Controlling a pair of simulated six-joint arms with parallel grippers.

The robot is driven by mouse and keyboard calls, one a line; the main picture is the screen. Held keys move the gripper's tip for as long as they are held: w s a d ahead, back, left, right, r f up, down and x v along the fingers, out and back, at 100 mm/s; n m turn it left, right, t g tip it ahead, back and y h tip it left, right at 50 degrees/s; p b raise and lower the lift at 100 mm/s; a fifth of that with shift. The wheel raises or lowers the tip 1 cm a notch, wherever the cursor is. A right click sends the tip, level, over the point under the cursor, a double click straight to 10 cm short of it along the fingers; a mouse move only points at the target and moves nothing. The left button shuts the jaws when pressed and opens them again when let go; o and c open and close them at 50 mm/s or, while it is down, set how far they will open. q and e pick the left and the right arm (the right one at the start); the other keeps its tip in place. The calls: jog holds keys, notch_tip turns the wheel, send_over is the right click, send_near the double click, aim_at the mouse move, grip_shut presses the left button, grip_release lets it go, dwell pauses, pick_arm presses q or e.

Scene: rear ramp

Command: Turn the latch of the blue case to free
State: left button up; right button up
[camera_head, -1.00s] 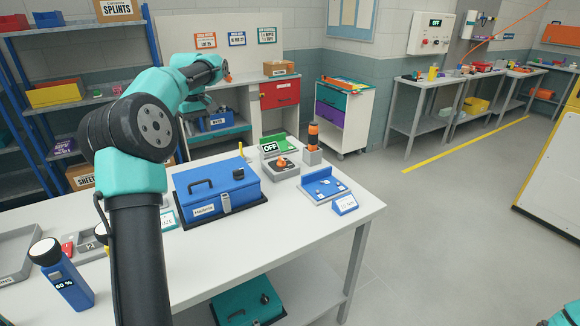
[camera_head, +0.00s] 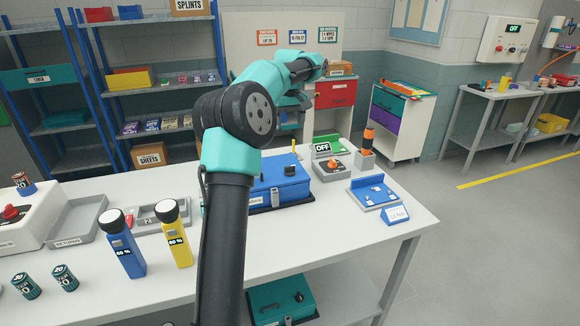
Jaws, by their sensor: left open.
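The blue case (camera_head: 293,188) stands closed on a black base on the white table, partly hidden behind my left arm. Its silver front latch (camera_head: 275,198) shows close beside the arm, too small to tell how it is turned. A dark knob (camera_head: 289,170) is on the lid; the case's left part and handle are hidden. My left gripper (camera_head: 322,66) is at the far end of the raised arm, beyond and above the case and apart from it. It is open; its fingers are small and hard to make out. My right gripper is out of view.
Right of the case are a grey box with an orange knob (camera_head: 334,166), an orange-topped cylinder (camera_head: 367,146) and a blue fixture (camera_head: 374,192). Blue (camera_head: 124,246) and yellow (camera_head: 176,236) flashlights stand on the left. A teal case (camera_head: 281,299) sits on the lower shelf.

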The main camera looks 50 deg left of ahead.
aim_at(290, 166)
pick_arm(q)
notch_tip(290, 166, down, 17)
dwell(0.6)
jog(key=shift+c, duration=0.2)
jog(key=c, duration=0.9)
